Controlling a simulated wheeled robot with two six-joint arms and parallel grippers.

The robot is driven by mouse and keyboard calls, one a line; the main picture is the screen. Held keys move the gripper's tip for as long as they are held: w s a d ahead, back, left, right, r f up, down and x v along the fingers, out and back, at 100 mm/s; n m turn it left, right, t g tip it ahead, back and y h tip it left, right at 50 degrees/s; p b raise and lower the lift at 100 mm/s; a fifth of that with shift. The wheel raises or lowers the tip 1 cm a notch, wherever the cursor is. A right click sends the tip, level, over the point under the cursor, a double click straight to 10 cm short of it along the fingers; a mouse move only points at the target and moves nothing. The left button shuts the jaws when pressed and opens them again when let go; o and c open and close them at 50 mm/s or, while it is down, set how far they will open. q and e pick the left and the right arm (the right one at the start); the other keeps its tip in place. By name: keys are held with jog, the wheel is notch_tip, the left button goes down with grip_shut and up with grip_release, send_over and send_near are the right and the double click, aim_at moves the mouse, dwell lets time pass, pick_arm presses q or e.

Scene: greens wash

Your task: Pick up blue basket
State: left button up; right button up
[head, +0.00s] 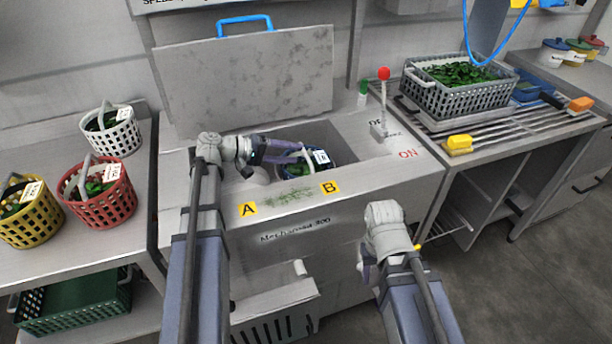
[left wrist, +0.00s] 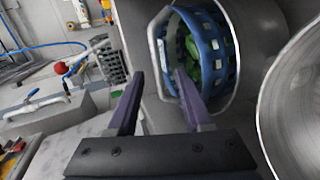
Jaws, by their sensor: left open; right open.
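The blue basket (head: 328,172) sits in the sink of the washing unit, with leafy greens and a white label. In the left wrist view the blue basket (left wrist: 211,48) is seen close up, with its pale handle loop standing out towards my fingers. My left gripper (head: 298,152) is open at the basket's handle. In the left wrist view its two fingertips (left wrist: 159,76) lie on either side of part of the handle; I cannot tell whether they touch it. My right gripper (head: 366,264) is mostly hidden by its own wrist, in front of the unit and away from the basket.
White (head: 112,140), red (head: 105,208) and yellow (head: 36,222) baskets stand on the left table. A raised lid (head: 245,80) is behind the sink. A red-topped lever (head: 383,100) stands right of the sink. A grey crate (head: 450,100) of greens is on the right rack.

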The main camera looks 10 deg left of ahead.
aim_at(304, 154)
pick_arm(q)
jog(key=b+x, duration=0.1)
jog(key=x, duration=0.3)
jog(key=shift+w+d, duration=0.15)
jog(key=shift+d, duration=0.25)
grip_shut()
dwell(1.0)
